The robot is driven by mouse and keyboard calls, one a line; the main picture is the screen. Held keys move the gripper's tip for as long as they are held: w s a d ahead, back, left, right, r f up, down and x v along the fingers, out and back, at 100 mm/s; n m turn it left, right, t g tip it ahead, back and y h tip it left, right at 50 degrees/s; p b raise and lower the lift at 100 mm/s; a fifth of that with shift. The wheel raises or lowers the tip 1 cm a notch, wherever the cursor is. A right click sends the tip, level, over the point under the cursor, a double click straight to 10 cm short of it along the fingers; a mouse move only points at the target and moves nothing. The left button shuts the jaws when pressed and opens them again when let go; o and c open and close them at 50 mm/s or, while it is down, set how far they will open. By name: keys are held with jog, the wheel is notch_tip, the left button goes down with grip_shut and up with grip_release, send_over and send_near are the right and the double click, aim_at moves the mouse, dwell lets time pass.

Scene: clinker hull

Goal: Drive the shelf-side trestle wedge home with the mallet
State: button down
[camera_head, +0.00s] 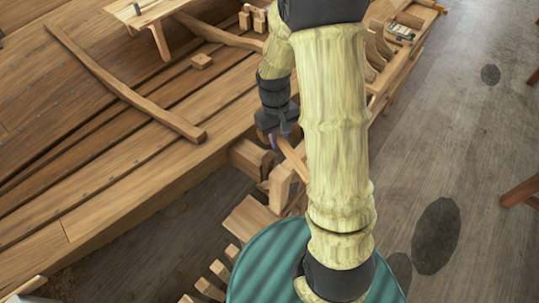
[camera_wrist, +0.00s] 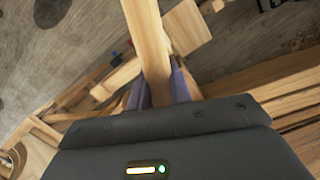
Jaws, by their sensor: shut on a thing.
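My gripper (camera_head: 275,138) is low beside the hull's edge, partly hidden behind my own arm in the head view. Its purple fingers (camera_wrist: 158,90) are shut on a pale wooden handle (camera_wrist: 147,40), which I take to be the mallet's. The handle also shows in the head view (camera_head: 292,157), slanting down right until my arm hides it. I cannot make out the mallet's head. Trestle timbers (camera_head: 249,217) stand below the gripper, with a wooden block (camera_head: 280,188) close beside the handle. I cannot tell the shelf-side wedge apart from these pieces.
The planked hull (camera_head: 120,185) fills the left, with a loose curved timber (camera_head: 125,85) lying on it. A small bench (camera_head: 150,12) is at the upper left. A shelf with wooden pieces (camera_head: 395,55) stands upper right. The floor (camera_head: 470,130) at right is mostly clear.

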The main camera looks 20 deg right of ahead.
notch_tip(320, 180, up, 5)
jog(key=p, duration=0.4)
jog(key=shift+r, duration=0.15)
dwell(0.5)
